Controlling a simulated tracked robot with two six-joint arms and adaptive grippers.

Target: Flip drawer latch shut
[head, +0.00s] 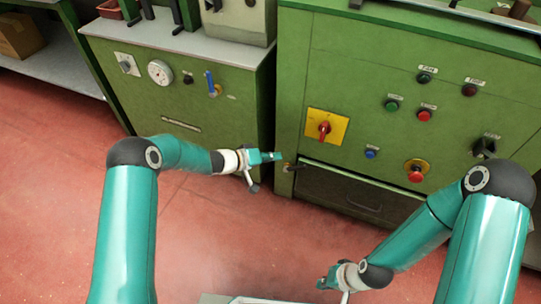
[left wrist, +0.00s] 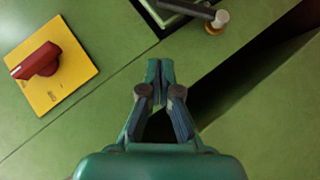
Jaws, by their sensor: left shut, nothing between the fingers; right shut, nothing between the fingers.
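The drawer latch (head: 297,166) is a small dark lever on a brass pivot, at the upper left corner of the drawer (head: 345,190) in the green cabinet. In the left wrist view the latch lever (left wrist: 192,10) lies near the top edge, pointing left from its pale-tipped pivot over the drawer's corner. My left gripper (head: 277,156) is shut and empty, just left of the latch in the head view. In the left wrist view its closed fingertips (left wrist: 160,63) are below and left of the latch, apparently apart from it. My right gripper (head: 323,282) is shut and empty, low in the picture.
A red rotary switch on a yellow plate (head: 340,130) sits above the latch; its plate also shows in the left wrist view (left wrist: 74,79). Several push buttons, including a blue one (head: 370,153), are on the panel. A dark gap separates the two green cabinets. The red floor is open.

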